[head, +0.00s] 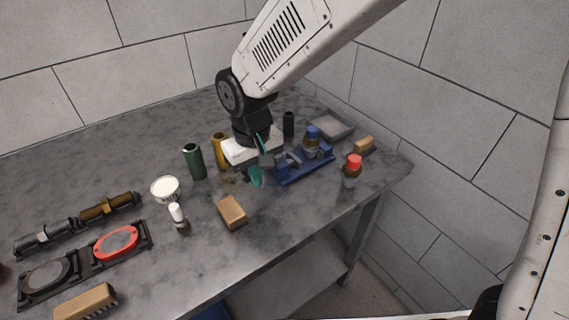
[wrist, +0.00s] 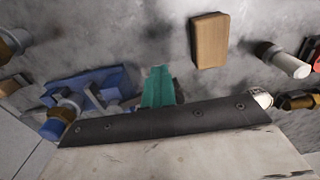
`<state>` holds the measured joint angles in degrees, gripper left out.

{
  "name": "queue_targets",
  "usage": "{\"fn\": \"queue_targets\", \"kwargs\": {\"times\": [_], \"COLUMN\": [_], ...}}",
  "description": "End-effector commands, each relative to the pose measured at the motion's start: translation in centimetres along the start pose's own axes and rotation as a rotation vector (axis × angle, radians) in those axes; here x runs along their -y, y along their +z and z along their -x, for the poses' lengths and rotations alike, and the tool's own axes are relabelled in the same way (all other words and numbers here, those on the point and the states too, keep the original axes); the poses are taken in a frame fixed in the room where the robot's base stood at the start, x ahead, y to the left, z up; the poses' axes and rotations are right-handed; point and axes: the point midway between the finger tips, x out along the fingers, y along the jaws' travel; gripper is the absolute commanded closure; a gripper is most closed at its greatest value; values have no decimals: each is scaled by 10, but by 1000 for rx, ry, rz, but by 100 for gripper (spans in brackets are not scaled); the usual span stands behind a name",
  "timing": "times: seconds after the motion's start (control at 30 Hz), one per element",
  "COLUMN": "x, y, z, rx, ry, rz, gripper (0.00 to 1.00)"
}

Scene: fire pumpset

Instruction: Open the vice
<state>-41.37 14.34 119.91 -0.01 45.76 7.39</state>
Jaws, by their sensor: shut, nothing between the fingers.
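The blue vice (head: 307,172) sits on the grey workbench near its right end. It shows at the left of the wrist view (wrist: 108,76), with grey metal parts on it. A blue-capped bottle (head: 312,136) stands at the vice; I cannot tell whether the jaws hold it. My gripper (head: 257,176) points down just left of the vice, above the bench, with its teal fingers shut and empty. In the wrist view the fingers (wrist: 158,88) are right of the vice, with a visible gap at this angle. My gripper's body hides part of the vice's left end in the head view.
A wooden block (head: 232,212) lies in front of my gripper. A red-capped bottle (head: 352,168) stands right of the vice. Green (head: 194,162) and yellow (head: 220,150) cylinders stand left and behind. A grey tray (head: 333,125) lies behind. Walls close the back and right.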

Motion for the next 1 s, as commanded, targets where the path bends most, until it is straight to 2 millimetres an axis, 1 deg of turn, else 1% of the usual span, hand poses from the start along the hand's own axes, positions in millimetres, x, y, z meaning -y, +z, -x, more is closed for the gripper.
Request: {"fn": "queue_targets", "kwargs": {"times": [0.1, 0.43, 0.83, 1.0], "x": [2, 2, 9, 8], "y": [-3, -3, -19, -18], "z": [0, 0, 0, 0], "rx": [-2, -2, -1, -1], "ry": [-1, -1, 0, 0], "rz": [1, 1, 2, 1], "gripper": [100, 100, 100, 100]}}
